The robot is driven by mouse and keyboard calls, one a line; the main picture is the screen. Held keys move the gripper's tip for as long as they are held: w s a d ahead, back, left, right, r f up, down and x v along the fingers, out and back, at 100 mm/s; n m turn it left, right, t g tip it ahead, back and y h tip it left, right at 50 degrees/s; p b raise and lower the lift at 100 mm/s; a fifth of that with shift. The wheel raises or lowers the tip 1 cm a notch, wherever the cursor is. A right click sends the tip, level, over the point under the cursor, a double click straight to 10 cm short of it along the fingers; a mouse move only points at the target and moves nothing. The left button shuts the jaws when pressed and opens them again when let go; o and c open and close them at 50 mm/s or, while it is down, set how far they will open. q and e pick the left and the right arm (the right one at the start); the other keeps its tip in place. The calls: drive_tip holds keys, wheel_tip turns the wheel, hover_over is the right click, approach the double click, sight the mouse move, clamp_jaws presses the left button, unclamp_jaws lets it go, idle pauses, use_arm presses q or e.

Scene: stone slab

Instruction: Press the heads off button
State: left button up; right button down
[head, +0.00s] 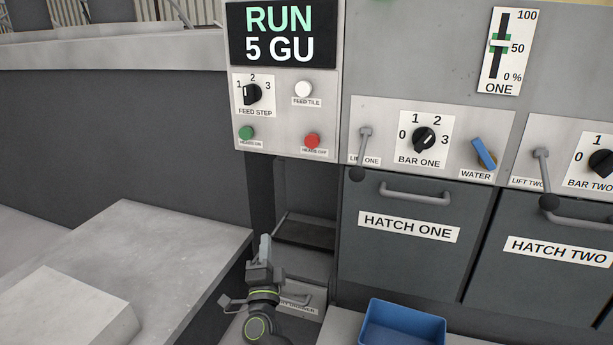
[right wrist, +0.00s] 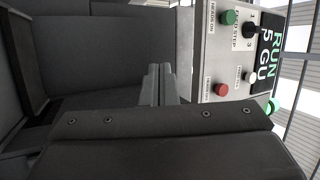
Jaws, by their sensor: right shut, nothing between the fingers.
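The red heads off button (head: 312,141) is at the lower right of the control panel in the head view, above its HEADS OFF label. It also shows in the right wrist view (right wrist: 221,90), to the right of the fingers. The green heads on button (head: 246,133) is to its left. My right gripper (head: 265,247) is below the panel in the head view, pointing up, apart from the button. Its fingers are shut together and empty in the right wrist view (right wrist: 160,82). My left gripper is not in view.
The display (head: 281,34) reads RUN 5 GU. The feed step knob (head: 252,94) and white feed tile button (head: 303,89) sit above the red button. A blue bin (head: 402,325) stands below hatch one (head: 405,270). A stone slab (head: 70,312) lies at left.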

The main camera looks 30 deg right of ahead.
drive_tip(key=s+r+m+g+h+b, duration=0.1)
drive_tip(key=s+r+m+g, duration=0.3)
drive_tip(key=r+m, duration=0.7)
drive_tip(key=s+r+m+g+h+b, duration=0.1)
drive_tip(key=s+r+m+g+b, duration=0.3)
drive_tip(key=r+m, duration=0.8)
drive_tip(key=shift+s+m+g, duration=0.3)
drive_tip(key=shift+s+m, duration=0.35)
drive_tip(key=shift+m, duration=0.25)
drive_tip(key=shift+d, duration=0.2)
